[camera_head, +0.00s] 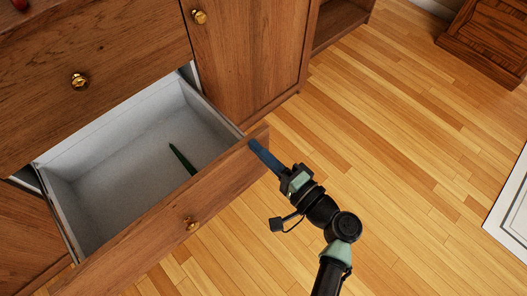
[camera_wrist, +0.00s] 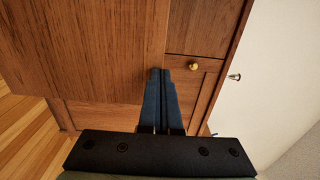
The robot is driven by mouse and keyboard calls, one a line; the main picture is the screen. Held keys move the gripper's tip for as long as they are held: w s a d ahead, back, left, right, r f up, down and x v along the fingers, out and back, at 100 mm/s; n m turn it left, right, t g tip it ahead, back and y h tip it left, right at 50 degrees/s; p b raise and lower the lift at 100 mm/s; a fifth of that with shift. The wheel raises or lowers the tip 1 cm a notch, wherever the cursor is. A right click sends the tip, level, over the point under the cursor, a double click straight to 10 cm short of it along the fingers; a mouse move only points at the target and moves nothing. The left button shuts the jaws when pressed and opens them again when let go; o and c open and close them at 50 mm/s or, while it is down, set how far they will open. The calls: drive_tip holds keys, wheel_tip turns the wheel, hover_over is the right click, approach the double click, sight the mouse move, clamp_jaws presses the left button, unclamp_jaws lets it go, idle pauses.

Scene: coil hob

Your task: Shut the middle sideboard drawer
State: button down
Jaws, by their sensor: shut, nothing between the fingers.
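The sideboard drawer (camera_head: 228,176) stands pulled out, with a wooden front and a brass knob (camera_head: 191,223). Its pale grey inside shows, with a thin dark green object (camera_head: 182,159) lying in it. My gripper (camera_head: 254,146) is at the right end of the drawer front, its blue fingers pointing up and left. I cannot tell whether the fingertips touch the front. In the wrist view my gripper (camera_wrist: 160,75) shows its two fingers together, empty, with a large wood panel close by at the left.
A closed drawer with a brass knob (camera_head: 80,81) is above the open one. A closed cabinet door (camera_head: 245,50) stands to the right. The wooden floor (camera_head: 400,130) at the right is clear. Another wooden cabinet (camera_head: 488,42) stands at the upper right.

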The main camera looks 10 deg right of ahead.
drive_tip(key=b+x, duration=1)
drive_tip(key=x, duration=1.5)
drive_tip(key=shift+a, duration=0.2)
drive_tip(key=shift+w, duration=0.15)
